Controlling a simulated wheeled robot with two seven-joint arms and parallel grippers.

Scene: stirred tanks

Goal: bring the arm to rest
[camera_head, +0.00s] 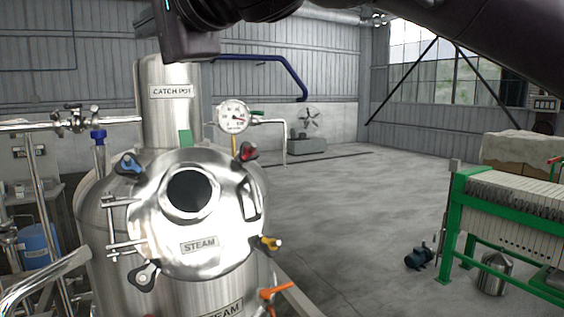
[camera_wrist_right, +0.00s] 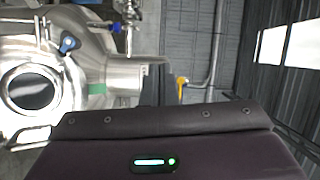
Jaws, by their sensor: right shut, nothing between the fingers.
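My right arm comes in from the top right of the head view and runs along the top edge. Its dark gripper (camera_head: 190,42) hangs at the upper left, in front of the top of the steel catch pot (camera_head: 158,118). The gripper is shut and holds nothing. My left gripper is in neither view.
A steel tank with a round STEAM hatch (camera_head: 222,222) and coloured clamp knobs stands below the gripper. A pressure gauge (camera_head: 234,117) and a blue bent pipe (camera_head: 285,65) are close by. A green-framed filter press (camera_head: 510,215) stands at right. The middle floor is clear.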

